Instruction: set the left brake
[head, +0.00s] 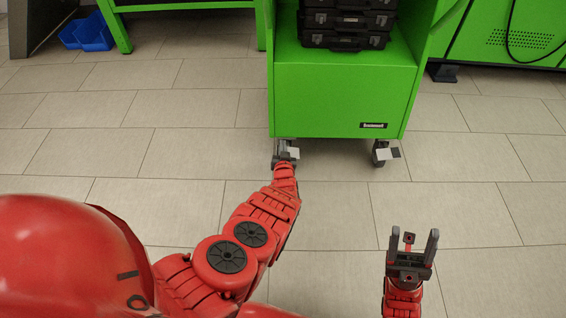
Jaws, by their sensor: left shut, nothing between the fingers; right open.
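The green cart (330,112) stands ahead of me on castor wheels. Its left castor, with a pale brake pedal (293,153), is at the cart's lower left corner and is partly hidden by my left gripper. My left gripper (281,152) is at this castor, shut with nothing in it; I cannot tell whether it touches the pedal. The right castor (380,152) has a pale brake pedal (388,154) and is clear of my arms. My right gripper (415,240) is open and empty over the floor, well in front of the cart.
Black cases (345,30) are stacked on the cart's shelf. A blue bin (88,34) lies on the floor at the back left, beside a green table frame (118,28). Green equipment (520,35) stands at the back right. The tiled floor in front of the cart is otherwise free.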

